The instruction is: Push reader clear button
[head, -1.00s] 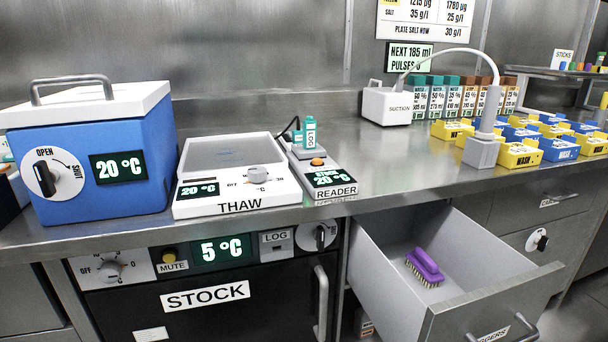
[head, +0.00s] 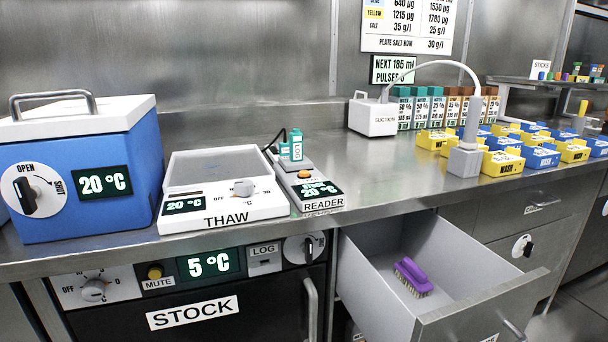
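The reader (head: 322,202) is a small white device on the steel counter, just right of the thaw plate. Neither of my grippers shows in the head view.
The thaw plate (head: 262,212) and a blue cooler box (head: 88,185) stand left of the reader. An open drawer (head: 372,265) with a purple brush (head: 412,275) juts out below the counter. A suction unit (head: 372,118) stands behind right.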

